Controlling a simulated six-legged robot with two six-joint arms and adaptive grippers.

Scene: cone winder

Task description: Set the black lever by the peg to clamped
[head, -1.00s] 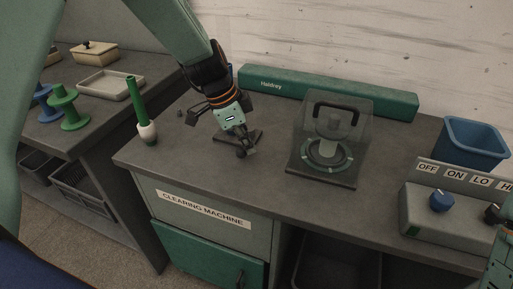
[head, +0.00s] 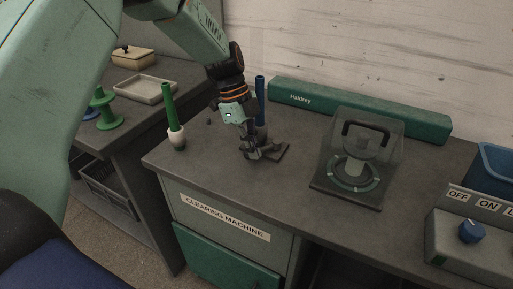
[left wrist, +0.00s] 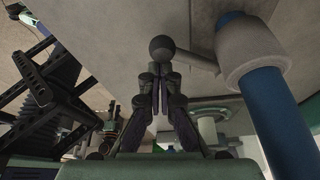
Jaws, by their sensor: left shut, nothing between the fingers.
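The black lever shows in the left wrist view as a dark ball knob (left wrist: 162,48) with a short arm running right toward a pale collar (left wrist: 250,50) around the blue peg (left wrist: 281,118). In the head view the blue peg (head: 260,100) stands upright just behind my left gripper (head: 252,154), near a dark base plate (head: 281,151). My left gripper is shut and empty. In the left wrist view its fingertips (left wrist: 160,78) are close to the knob; I cannot tell whether they touch. The gripper hides most of the lever in the head view. My right gripper is out of view.
A clear-covered unit (head: 354,160) stands to the right, before a long green box (head: 360,108). A control box with a blue knob (head: 472,231) is at far right. Bare worktop lies between.

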